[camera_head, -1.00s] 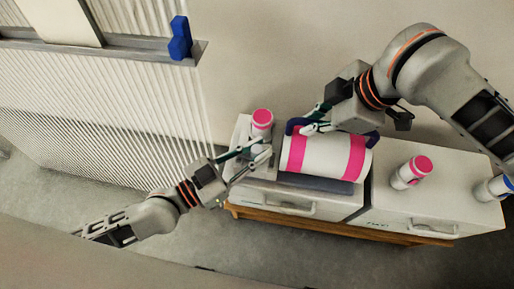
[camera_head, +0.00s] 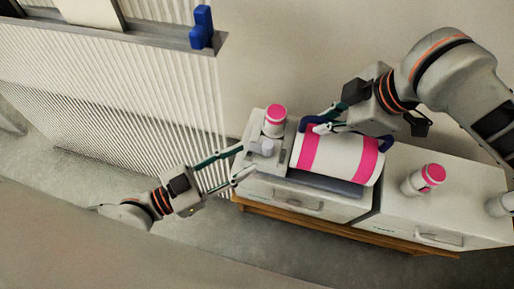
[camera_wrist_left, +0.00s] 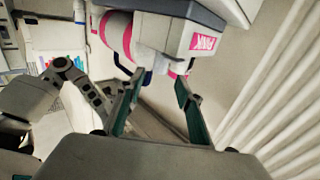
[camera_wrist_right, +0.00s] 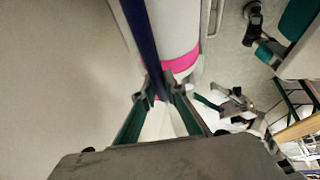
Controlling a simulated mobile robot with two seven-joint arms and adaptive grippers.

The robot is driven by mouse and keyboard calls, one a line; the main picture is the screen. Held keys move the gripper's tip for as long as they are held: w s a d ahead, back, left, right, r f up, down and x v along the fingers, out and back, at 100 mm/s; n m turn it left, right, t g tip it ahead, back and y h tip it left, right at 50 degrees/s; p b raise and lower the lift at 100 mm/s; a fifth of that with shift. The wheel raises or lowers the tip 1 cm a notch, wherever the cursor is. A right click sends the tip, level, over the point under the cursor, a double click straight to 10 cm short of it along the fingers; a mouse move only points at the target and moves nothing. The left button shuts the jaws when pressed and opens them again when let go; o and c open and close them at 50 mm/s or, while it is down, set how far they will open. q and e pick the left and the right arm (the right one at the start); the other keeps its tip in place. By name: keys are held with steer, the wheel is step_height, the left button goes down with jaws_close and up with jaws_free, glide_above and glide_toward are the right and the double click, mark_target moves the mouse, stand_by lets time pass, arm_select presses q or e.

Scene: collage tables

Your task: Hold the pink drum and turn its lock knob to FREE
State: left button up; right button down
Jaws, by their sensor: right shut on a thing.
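The white drum with pink bands (camera_head: 337,156) lies on its side in a grey cradle on the cabinet; it also shows in the left wrist view (camera_wrist_left: 117,32). A dark blue handle bar (camera_wrist_right: 140,30) runs along it. My right gripper (camera_head: 318,127) is shut on this bar. A small pale grey knob (camera_head: 262,147) sits at the drum's left end, on a grey block. My left gripper (camera_head: 241,163) is open and empty, to the left of the knob and apart from it. The left wrist view shows a pink PINK label (camera_wrist_left: 204,43). The knob's setting is not readable.
A white bottle with a pink cap (camera_head: 275,120) stands behind the knob. Another pink-capped bottle (camera_head: 424,180) stands on the right cabinet (camera_head: 447,205). A blue object (camera_head: 202,28) is on the ledge at upper left. Floor is free left of the cabinet.

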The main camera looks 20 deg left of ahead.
arm_select(q)
steer(key=v, duration=0.3)
steer(key=shift+s+a, duration=0.25)
arm_select(e)
steer(key=c, duration=2)
jaws_free()
steer(key=v, duration=1.2)
steer(key=shift+r, duration=0.1)
arm_select(q)
steer(key=shift+r, duration=0.1)
